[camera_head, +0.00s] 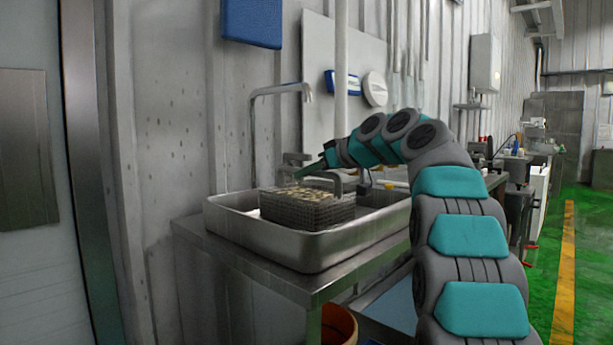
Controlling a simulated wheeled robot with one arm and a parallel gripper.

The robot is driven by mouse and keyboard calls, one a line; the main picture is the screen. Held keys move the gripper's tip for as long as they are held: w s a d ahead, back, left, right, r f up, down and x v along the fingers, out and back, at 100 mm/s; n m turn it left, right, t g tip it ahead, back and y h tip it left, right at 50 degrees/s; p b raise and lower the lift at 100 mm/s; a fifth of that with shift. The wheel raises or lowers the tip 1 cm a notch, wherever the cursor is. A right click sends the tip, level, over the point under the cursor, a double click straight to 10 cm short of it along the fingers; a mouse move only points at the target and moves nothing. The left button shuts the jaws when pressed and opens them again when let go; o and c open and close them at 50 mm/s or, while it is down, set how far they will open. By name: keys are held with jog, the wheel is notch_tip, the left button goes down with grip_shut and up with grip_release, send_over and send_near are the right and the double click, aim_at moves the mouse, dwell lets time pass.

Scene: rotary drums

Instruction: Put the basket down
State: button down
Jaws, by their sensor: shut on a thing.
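The wire-mesh basket (309,212) is filled with light yellowish pieces. It is level and upright, inside the wide steel tray (330,248). The tray's front wall hides the basket's underside, so I cannot tell whether it touches the tray floor. My gripper (312,174) is at the top of the basket, at the end of my teal and grey arm, and is shut on the basket. Its fingertips are small and partly hidden, so the exact grip on the handle is unclear.
The tray stands on a steel table (300,282) against a corrugated wall. A tap (280,92) rises behind the tray. An orange bucket (338,325) is under the table. Equipment lines the wall further right, beside a clear green floor (590,260).

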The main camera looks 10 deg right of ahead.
jog(key=c, duration=0.8)
grip_release()
jog(key=shift+o, duration=0.2)
jog(key=shift+r, duration=0.1)
jog(key=b+v, duration=0.1)
jog(key=v, duration=1.1)
